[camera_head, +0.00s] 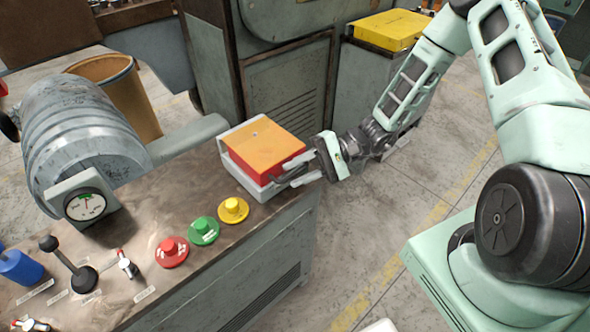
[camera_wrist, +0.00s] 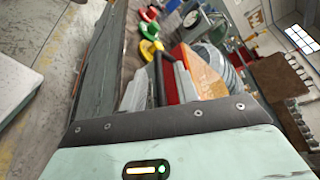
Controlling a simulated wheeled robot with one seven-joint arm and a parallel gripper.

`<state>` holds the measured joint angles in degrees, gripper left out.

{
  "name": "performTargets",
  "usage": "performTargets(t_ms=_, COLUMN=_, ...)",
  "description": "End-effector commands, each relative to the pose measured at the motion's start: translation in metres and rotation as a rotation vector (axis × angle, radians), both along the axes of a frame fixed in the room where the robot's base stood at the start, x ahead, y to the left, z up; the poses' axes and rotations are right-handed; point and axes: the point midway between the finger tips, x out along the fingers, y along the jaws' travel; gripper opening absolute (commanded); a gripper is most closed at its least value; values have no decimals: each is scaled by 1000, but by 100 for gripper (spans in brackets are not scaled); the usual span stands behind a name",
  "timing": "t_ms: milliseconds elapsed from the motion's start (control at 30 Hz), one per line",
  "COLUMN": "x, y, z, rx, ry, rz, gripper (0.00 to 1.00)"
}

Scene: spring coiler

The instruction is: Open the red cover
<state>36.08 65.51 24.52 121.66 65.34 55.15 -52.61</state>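The red cover (camera_head: 263,148) is a box with red sides and an orange top, seated in a pale grey housing (camera_head: 236,174) at the right end of the bench. It appears closed. In the wrist view the cover (camera_wrist: 200,72) is just right of the fingers. My gripper (camera_head: 286,175) is at the cover's right side, fingers apart and pointing at it. In the wrist view my gripper (camera_wrist: 160,76) shows a gap between its fingers, with a narrow dark bar in it. I cannot tell whether the fingers touch the cover or bar.
Yellow (camera_head: 233,209), green (camera_head: 204,230) and red (camera_head: 172,251) buttons line the bench top (camera_head: 135,235). A lever (camera_head: 71,265), a gauge (camera_head: 86,205) and a grey motor (camera_head: 85,130) are to the left. A grey machine cabinet (camera_head: 285,85) stands behind. Open floor lies right of the bench.

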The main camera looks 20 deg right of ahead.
Motion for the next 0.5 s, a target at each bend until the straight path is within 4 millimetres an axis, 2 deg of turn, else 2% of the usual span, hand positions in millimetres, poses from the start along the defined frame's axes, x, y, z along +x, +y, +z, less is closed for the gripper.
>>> performTargets(t_ms=133, x=0, y=9, z=-2, rx=1, ry=1, rz=1, gripper=31)
performTargets(t_ms=400, x=0, y=11, z=-3, rx=0, ry=1, rz=0, gripper=31)
performTargets(t_ms=433, x=0, y=11, z=-3, rx=0, ry=1, rz=0, gripper=28)
performTargets(t_ms=500, x=0, y=11, z=-2, rx=0, ry=0, rz=0, gripper=8)
